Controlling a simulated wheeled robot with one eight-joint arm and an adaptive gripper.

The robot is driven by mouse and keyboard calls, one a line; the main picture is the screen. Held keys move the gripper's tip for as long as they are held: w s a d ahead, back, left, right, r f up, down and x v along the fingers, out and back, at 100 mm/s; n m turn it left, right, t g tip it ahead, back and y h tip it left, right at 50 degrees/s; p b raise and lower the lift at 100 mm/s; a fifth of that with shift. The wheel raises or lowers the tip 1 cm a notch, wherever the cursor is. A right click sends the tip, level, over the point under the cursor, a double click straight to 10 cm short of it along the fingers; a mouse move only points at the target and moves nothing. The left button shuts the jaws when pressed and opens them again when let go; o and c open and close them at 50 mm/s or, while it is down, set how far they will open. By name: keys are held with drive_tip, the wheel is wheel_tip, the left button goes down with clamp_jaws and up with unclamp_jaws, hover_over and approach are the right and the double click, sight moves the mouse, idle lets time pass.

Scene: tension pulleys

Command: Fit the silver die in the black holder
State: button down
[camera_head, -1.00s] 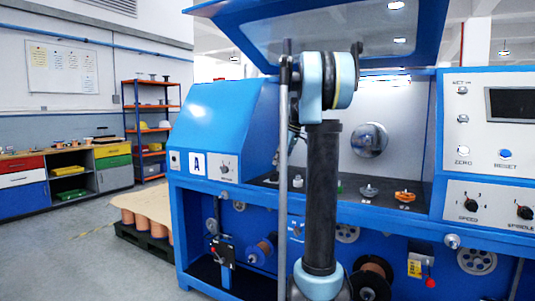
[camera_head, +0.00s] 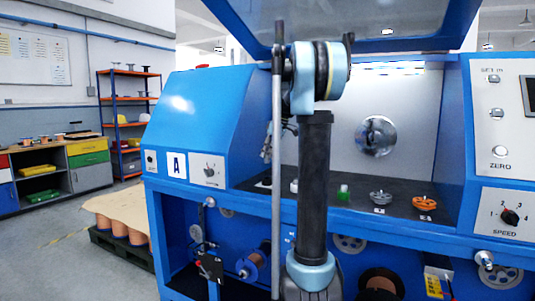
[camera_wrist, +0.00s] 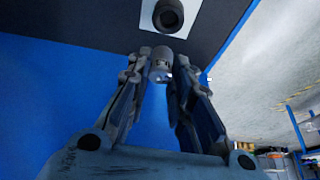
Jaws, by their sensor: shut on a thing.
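My gripper (camera_wrist: 161,76) is shut on a small silver cylindrical piece, the silver die (camera_wrist: 161,62), in the wrist view. The die sticks out between the fingertips. The black holder (camera_wrist: 168,15) is a round black ring with a dark opening on a white square plate, at the top of the wrist view. The die appears just below the holder in that picture and apart from it; the depth between them is hard to tell. In the head view my arm hides most of the gripper, and I cannot make out the die or holder there.
The blue machine's dark shelf carries a green piece (camera_head: 343,192), a silver piece (camera_head: 380,198) and an orange piece (camera_head: 424,203). A shiny round disc (camera_head: 376,136) is on its back wall. The raised blue lid (camera_head: 345,25) hangs above. Open floor lies at left.

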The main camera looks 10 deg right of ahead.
drive_tip(key=shift+f, duration=3.05)
drive_tip(key=shift+s+f, duration=0.1)
drive_tip(key=shift+s, duration=0.05)
drive_tip(key=shift+f, duration=0.4)
drive_tip(key=shift+f, duration=0.7)
drive_tip(key=c, duration=1.4)
unclamp_jaws()
drive_tip(key=shift+o, duration=0.2)
